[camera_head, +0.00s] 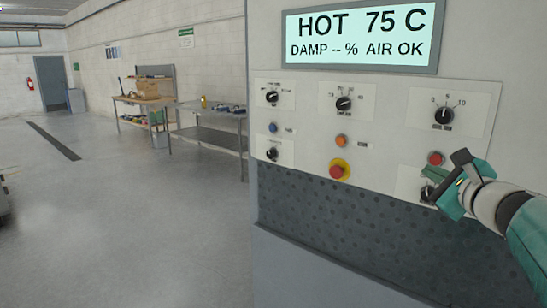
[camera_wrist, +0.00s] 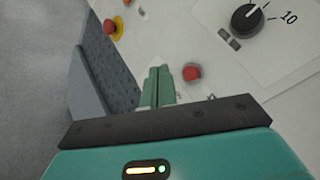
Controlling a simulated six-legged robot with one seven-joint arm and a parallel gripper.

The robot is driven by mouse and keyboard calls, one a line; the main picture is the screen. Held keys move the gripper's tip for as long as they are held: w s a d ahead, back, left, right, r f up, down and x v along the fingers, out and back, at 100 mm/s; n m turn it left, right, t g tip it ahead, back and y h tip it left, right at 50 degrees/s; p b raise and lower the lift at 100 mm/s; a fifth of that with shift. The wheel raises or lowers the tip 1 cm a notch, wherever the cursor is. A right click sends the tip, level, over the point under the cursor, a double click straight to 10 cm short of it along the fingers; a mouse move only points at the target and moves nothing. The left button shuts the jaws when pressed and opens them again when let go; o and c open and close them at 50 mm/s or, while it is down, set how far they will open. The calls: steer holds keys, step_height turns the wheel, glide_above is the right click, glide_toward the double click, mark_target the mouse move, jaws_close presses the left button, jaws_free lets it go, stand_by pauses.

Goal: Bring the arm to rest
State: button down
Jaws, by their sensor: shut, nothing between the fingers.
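My gripper (camera_head: 434,174) is at the right of the head view, in front of the lower right of the washer's control panel (camera_head: 390,145). Its green fingers (camera_wrist: 157,84) are together and empty in the wrist view. They point toward the panel, left of a red button (camera_wrist: 192,73). That button (camera_head: 436,158) also shows just above the gripper in the head view. A black knob (camera_head: 427,193) is partly hidden behind the gripper. I cannot tell whether the fingertips touch the panel.
The display (camera_head: 360,37) reads "HOT 75 C", "DAMP -- %" and "AIR OK". A red emergency button (camera_head: 339,170) sits on a yellow ring. Several knobs and buttons cover the panel. Workbenches (camera_head: 212,135) stand at the back left wall.

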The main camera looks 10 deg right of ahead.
steer(key=s+a+f+n+g+y, duration=0.1)
steer(key=a+f+n+g+y, duration=0.1)
steer(key=a+f+n, duration=0.45)
steer(key=s+a+f+n+g+y, duration=0.1)
steer(key=a+n+g+y, duration=0.15)
steer(key=a, duration=0.65)
steer(key=a+f+n+g+y, duration=0.2)
steer(key=a+f+n, duration=0.1)
steer(key=a+n, duration=0.3)
steer(key=s+a+f+n+g+h, duration=0.4)
steer(key=s+a+f+n, duration=0.4)
steer(key=s+f+n, duration=0.4)
steer(key=shift+s+a+n+g, duration=0.25)
steer(key=shift+a+n+g, duration=0.1)
steer(key=shift+g, duration=0.1)
steer(key=shift+h, duration=0.25)
